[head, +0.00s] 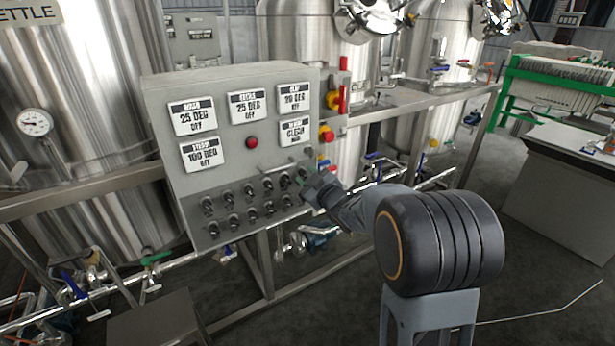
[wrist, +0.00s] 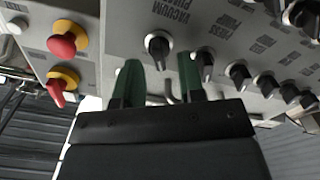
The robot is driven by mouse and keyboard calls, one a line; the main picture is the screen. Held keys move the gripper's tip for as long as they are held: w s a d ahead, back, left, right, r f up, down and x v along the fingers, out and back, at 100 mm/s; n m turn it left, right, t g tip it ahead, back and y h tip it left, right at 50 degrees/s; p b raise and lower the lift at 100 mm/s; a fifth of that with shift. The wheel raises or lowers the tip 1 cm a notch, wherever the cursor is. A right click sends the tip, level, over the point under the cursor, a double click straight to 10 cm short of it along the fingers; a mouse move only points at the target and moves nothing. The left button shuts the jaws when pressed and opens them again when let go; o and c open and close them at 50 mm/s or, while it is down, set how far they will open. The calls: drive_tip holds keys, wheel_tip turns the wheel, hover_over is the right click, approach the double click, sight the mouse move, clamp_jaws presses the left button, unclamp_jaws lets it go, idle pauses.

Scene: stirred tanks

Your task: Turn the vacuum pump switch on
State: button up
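The vacuum pump switch (wrist: 158,46) is a round black knob with a light pointer, on the grey panel beside the printed words "VACUUM PUMP" in the wrist view. My gripper (wrist: 159,68) is open, its two green fingers apart. The knob lies ahead of the gap between the fingertips; I cannot tell whether they touch the panel. In the head view my gripper (head: 306,187) is at the lower right of the control panel (head: 222,172), beside the right end of the knob rows. It hides part of that corner, so I cannot single out the switch there.
Other black knobs (wrist: 238,73) stand close to the right finger in the wrist view. A red and yellow emergency button (wrist: 64,41) and a red and yellow rotary switch (wrist: 62,84) are on the left. Steel tanks (head: 90,130) and pipes surround the panel.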

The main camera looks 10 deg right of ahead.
drive_tip(key=shift+w+a, duration=0.15)
drive_tip(key=shift+w, duration=0.25)
drive_tip(key=shift+c, duration=0.4)
